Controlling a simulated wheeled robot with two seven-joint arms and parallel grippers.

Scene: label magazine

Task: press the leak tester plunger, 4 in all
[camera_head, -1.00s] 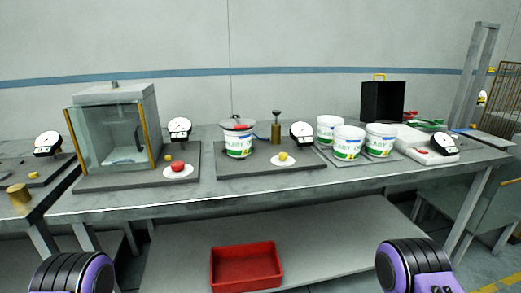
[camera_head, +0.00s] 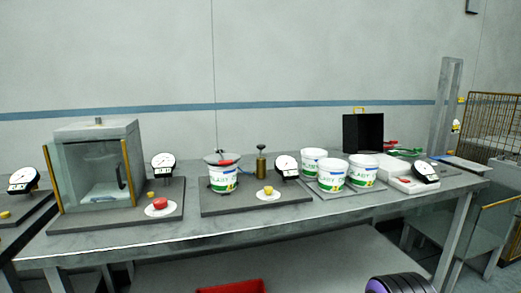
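A brass cylinder with a black knob on a thin stem (camera_head: 261,162), which looks like the leak tester plunger, stands upright on a dark base plate (camera_head: 225,208) on the bench. The knob is raised above the cylinder. A white tub (camera_head: 222,181) with a dark disc and a red part on top stands left of it on the same plate. A round dial gauge (camera_head: 287,167) stands to its right, with a yellow knob on a white disc (camera_head: 268,191) in front. Neither gripper shows; only a purple and black part of my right arm is at the bottom edge.
A glass-walled chamber (camera_head: 92,168) with a red button (camera_head: 160,203) stands at left. Several white tubs (camera_head: 332,175) stand right of the tester, near a black case (camera_head: 363,132). A red bin (camera_head: 232,287) is below the bench. The front bench strip is clear.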

